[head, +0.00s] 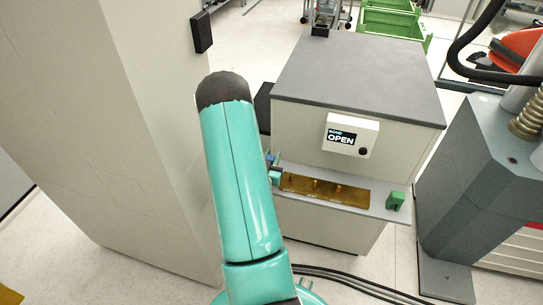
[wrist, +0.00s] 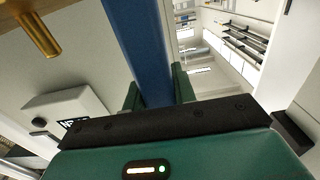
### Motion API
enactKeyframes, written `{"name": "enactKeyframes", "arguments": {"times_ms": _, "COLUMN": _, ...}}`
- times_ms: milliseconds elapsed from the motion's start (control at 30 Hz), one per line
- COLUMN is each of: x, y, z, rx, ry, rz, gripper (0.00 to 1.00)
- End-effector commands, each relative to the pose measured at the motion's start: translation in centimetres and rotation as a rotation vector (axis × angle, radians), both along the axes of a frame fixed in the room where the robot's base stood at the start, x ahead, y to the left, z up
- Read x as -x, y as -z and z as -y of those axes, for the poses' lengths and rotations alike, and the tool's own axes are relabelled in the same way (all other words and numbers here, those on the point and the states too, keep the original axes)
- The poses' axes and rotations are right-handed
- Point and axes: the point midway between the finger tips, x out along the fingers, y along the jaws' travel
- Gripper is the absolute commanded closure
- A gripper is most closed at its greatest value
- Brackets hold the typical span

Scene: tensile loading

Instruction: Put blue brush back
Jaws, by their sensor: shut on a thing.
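The blue brush (wrist: 140,40) shows in the wrist view as a long blue bar running up and out of frame, so its far end is hidden. My gripper (wrist: 157,92) is shut on it, with a green finger on each side. In the head view my gripper (head: 273,170) is mostly hidden behind my arm, at the left end of a grey shelf (head: 375,208). A brass-coloured plate (head: 345,196) with several short pegs lies on that shelf. A brass peg (wrist: 38,36) shows at the upper left of the wrist view.
A cabinet (head: 300,120) with a grey top stands behind the shelf and carries a display box (head: 350,135) reading "OPEN". A green block (head: 395,201) sits at the shelf's right end. A tall pale column (head: 140,130) stands close on the left, a grey machine (head: 470,180) on the right.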

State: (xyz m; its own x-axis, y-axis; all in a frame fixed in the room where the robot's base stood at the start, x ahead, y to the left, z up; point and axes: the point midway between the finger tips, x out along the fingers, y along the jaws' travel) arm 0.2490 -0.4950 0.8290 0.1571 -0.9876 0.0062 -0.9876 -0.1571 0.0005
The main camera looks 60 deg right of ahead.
Motion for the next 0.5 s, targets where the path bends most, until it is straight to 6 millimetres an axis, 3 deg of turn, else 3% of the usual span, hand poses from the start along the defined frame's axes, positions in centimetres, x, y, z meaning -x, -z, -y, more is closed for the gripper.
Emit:
{"name": "enactKeyframes", "arguments": {"times_ms": 33, "x": 0.06, "y": 0.15, "z": 0.04, "rx": 0.0, "ry": 0.001, "rz": -0.001, "gripper": 0.96}}
{"name": "enactKeyframes", "arguments": {"times_ms": 67, "x": 0.08, "y": 0.13, "z": 0.05, "rx": 0.001, "ry": 0.002, "rz": -0.001, "gripper": 0.69}}
{"name": "enactKeyframes", "arguments": {"times_ms": 167, "x": 0.04, "y": 0.11, "z": 0.07, "rx": 0.001, "ry": 0.002, "rz": 0.0, "gripper": 0.52}}
{"name": "enactKeyframes", "arguments": {"times_ms": 500, "x": -0.08, "y": -0.13, "z": 0.21, "rx": 0.001, "ry": 0.001, "rz": 0.0, "gripper": 0.52}}
